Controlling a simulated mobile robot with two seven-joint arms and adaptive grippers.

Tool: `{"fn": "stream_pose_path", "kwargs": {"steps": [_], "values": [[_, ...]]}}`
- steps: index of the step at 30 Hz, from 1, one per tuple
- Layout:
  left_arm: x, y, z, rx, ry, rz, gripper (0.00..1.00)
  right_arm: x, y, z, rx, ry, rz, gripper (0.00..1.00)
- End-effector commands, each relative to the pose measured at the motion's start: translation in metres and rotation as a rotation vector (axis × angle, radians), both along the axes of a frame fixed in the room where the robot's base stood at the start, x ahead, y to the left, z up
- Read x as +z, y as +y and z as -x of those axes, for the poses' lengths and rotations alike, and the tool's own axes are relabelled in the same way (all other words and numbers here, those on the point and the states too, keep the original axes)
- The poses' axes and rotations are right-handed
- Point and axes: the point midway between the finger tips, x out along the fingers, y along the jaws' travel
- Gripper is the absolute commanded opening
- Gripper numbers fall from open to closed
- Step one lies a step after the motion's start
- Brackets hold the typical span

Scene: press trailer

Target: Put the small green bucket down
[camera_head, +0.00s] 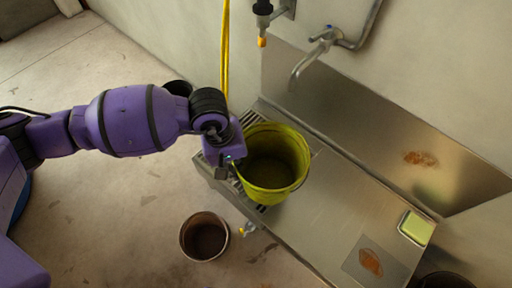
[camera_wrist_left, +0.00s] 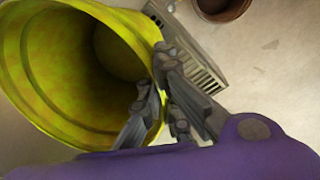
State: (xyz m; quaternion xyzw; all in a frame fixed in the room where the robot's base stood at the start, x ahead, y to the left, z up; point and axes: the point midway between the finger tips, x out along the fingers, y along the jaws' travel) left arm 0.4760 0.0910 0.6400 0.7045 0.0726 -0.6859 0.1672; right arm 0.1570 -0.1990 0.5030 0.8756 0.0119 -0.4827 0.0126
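The small green bucket (camera_head: 273,165) is yellow-green, open at the top and looks empty. It appears over the slatted left end of the steel sink counter (camera_head: 315,225); I cannot tell whether it touches the slats. My left gripper (camera_head: 236,166) is at the bucket's left rim. In the left wrist view the bucket (camera_wrist_left: 60,75) lies tilted across the picture. There the left gripper (camera_wrist_left: 160,85) has one finger inside the bucket wall and one outside, pinching the rim. My right gripper is not in view.
A brown bucket (camera_head: 204,237) stands on the floor below the counter. A green sponge in a dish (camera_head: 416,228) and a rusty patch (camera_head: 371,262) are at the counter's right. A tap (camera_head: 309,62) and a yellow hose (camera_head: 225,55) are at the wall. The counter's middle is clear.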

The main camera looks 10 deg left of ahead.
Motion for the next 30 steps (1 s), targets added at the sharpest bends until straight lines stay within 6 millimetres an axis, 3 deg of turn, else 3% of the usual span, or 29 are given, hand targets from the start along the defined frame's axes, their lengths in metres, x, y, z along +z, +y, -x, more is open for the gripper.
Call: {"fn": "stream_pose_path", "kwargs": {"steps": [11, 15, 21, 26, 30], "values": [[-0.04, -0.009, -0.086, 0.005, 0.0, 0.001, 0.0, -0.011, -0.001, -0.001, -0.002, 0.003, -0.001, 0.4], [-0.069, -0.011, -0.107, 0.004, 0.003, 0.001, 0.0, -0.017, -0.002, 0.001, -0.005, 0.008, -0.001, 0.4], [-0.09, -0.011, -0.127, 0.001, 0.001, 0.001, 0.0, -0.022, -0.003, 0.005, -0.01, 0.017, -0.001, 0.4], [-0.097, -0.012, -0.133, 0.001, 0.001, 0.001, 0.0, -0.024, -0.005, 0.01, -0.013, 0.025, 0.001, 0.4], [-0.117, -0.012, -0.134, 0.002, 0.003, 0.001, 0.0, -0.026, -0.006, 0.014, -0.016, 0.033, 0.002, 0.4]]}}
